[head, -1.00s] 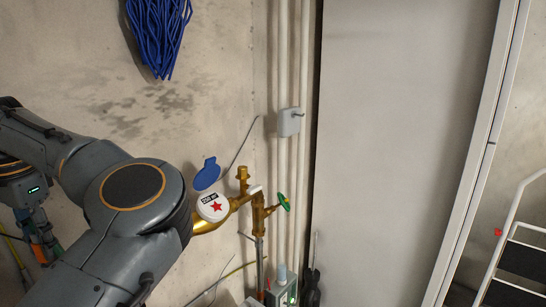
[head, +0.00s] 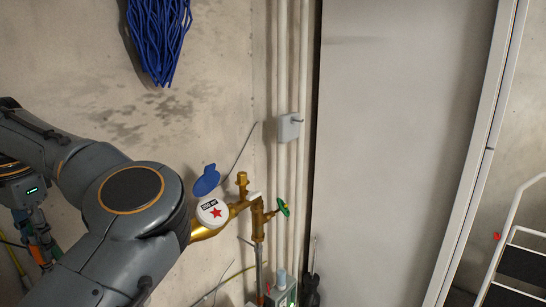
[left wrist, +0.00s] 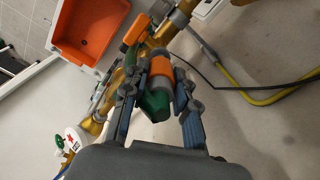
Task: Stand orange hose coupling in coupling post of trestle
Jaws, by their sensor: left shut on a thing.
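The orange hose coupling (left wrist: 160,72) is between the fingers of my left gripper (left wrist: 162,92) in the left wrist view. It has an orange band, a grey band and a dark green end. The gripper is shut on it. In the head view the left gripper (head: 35,238) is small at the left edge, partly hidden by my own arm, with an orange bit (head: 40,254) showing at it. I cannot make out the trestle or its coupling post in either view. My right gripper is not in view.
Brass pipework with a white water meter (head: 211,212) and green valve wheel (head: 283,206) stands close beside my arm. The wrist view shows an orange bin (left wrist: 90,28) and a yellow hose (left wrist: 262,98). A white step stool (head: 515,265) is right.

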